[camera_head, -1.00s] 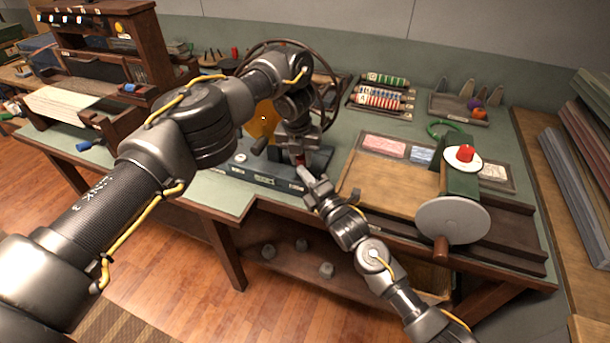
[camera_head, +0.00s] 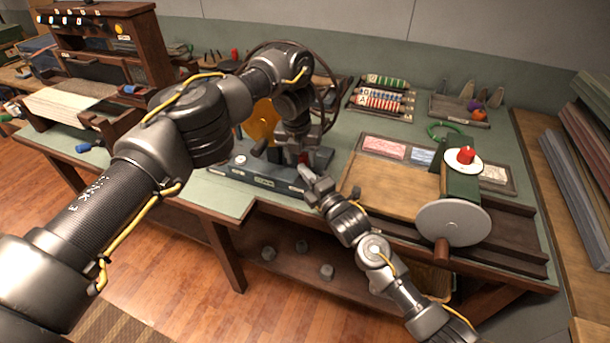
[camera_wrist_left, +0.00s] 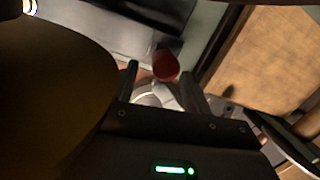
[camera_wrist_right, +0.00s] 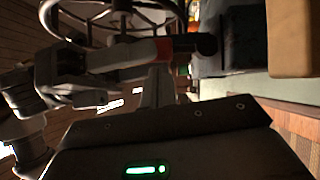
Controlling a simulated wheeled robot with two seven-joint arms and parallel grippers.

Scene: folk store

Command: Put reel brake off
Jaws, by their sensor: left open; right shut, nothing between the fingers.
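A grey-blue machine base (camera_head: 262,175) with small labels stands at the bench's front edge. A red knob (camera_head: 304,158) shows at its right part, partly hidden by my grippers. In the left wrist view the red knob (camera_wrist_left: 165,65) lies just beyond and between my left fingertips. My left gripper (camera_head: 298,155) points down over it, open, not visibly closed on it. My right gripper (camera_head: 304,171) is shut and empty, reaching up from the front right, close to the knob. In the right wrist view a red part (camera_wrist_right: 165,48) and a dark round end (camera_wrist_right: 205,45) lie just past the fingertips. Contact is unclear.
A large spoked wheel (camera_head: 328,92) and a yellow disc (camera_head: 262,122) stand behind my left arm. To the right are a wooden board (camera_head: 390,190), a grey crank disc (camera_head: 455,222) and a tray (camera_head: 470,118). My two arms are close together here.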

